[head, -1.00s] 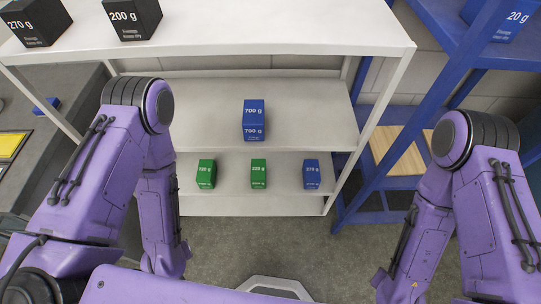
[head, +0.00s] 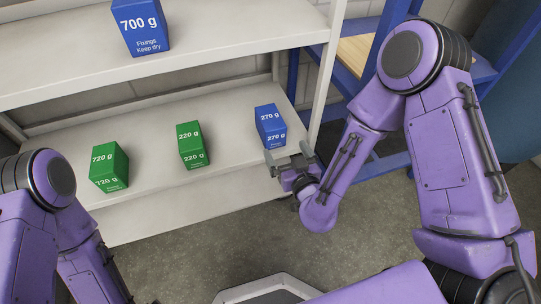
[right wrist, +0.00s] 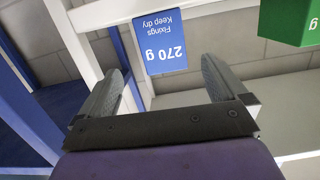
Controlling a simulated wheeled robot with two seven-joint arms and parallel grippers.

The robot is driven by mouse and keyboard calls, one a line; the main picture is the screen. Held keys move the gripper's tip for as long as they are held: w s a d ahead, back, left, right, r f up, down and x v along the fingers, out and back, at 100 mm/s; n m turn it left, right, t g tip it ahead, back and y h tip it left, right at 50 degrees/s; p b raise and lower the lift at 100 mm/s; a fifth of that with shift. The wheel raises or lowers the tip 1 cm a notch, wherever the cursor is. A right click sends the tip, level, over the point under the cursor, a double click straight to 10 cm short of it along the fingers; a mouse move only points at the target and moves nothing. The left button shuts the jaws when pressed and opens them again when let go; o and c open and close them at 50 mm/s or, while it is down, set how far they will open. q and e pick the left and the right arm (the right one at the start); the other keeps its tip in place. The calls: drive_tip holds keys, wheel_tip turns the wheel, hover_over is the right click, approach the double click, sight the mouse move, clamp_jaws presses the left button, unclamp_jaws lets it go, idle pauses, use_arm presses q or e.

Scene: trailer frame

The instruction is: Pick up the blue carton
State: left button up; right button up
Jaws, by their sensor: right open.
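A blue carton marked 270 g (head: 270,126) stands on the right part of the lower white shelf. It also shows upside down in the right wrist view (right wrist: 160,42), ahead of the fingers. A larger blue carton marked 700 g (head: 140,27) stands on the shelf above. My right gripper (head: 290,156) is open and empty, just in front of the 270 g carton near the shelf's front edge. In the right wrist view its two fingers (right wrist: 164,80) point toward that carton, one to each side of it. My left gripper is out of view.
Green cartons marked 220 g (head: 192,146) and 720 g (head: 109,168) stand left of the 270 g carton on the lower shelf (head: 150,209). A white upright post (head: 327,75) is close on the right. A blue rack stands beyond it.

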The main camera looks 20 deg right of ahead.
sight(270, 123)
drive_tip(key=f+b, duration=0.1)
drive_tip(key=w+f+t+b, duration=0.1)
drive_tip(key=b, duration=0.1)
drive_tip(key=shift+w+a+t, duration=0.3)
drive_tip(key=shift+a, duration=0.1)
drive_tip(key=shift+w+r, duration=0.25)
drive_tip(key=w, duration=0.3)
drive_tip(key=w+b, duration=0.1)
drive_tip(key=w, duration=0.3)
drive_tip(key=w+r+b, duration=0.1)
drive_tip(key=w, duration=0.2)
drive_tip(key=shift+w, duration=0.15)
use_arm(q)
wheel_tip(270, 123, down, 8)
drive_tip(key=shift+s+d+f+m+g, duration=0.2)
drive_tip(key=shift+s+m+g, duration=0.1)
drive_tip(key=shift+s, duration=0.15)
use_arm(e)
drive_tip(key=c, duration=1.2)
drive_tip(key=shift+r, duration=0.1)
drive_tip(key=shift+c, duration=0.2)
